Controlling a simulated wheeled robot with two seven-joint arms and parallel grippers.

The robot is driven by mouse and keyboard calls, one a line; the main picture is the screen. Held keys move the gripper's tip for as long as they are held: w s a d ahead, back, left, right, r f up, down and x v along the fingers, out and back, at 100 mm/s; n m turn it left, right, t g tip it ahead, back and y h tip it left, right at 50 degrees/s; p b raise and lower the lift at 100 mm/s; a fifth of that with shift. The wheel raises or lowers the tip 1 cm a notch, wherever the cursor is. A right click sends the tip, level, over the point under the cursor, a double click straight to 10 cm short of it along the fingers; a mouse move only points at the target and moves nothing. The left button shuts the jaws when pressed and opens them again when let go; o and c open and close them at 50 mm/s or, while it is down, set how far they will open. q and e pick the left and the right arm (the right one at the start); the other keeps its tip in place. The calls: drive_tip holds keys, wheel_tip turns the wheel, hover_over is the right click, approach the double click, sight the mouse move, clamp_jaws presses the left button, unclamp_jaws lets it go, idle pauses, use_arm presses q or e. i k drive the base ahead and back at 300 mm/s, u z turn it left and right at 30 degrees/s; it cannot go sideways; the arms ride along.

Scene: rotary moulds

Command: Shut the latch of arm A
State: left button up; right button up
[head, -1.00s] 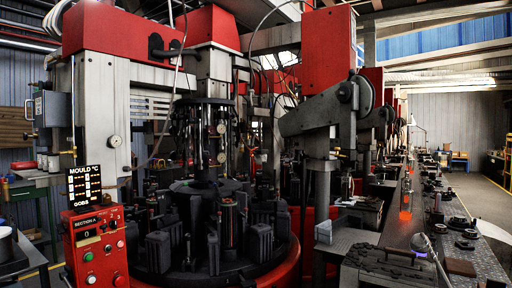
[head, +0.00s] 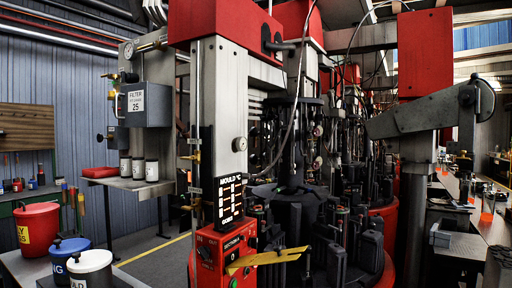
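The rotary mould machine (head: 372,245) stands right of centre, with dark mould blocks around its turntable. A red control box (head: 222,252) marked as a section stands at its front left, under a black MOULD °C display (head: 229,200). A brass-coloured, flat, lever-like piece (head: 265,259) sticks out across the front of the control box; I cannot tell what it belongs to. I cannot make out the latch of arm A among the dark parts. Neither of my grippers is in view.
At lower left a bench (head: 22,264) holds a red bucket (head: 38,228), a blue tub (head: 70,255) and a white tub (head: 91,268). A shelf (head: 130,184) with several white-topped canisters stands behind. Floor (head: 160,262) shows between bench and machine. A long workbench runs along the right.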

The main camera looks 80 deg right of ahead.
sight(462, 153)
drive_tip(key=z, duration=4.65)
drive_tip(key=i, duration=0.95)
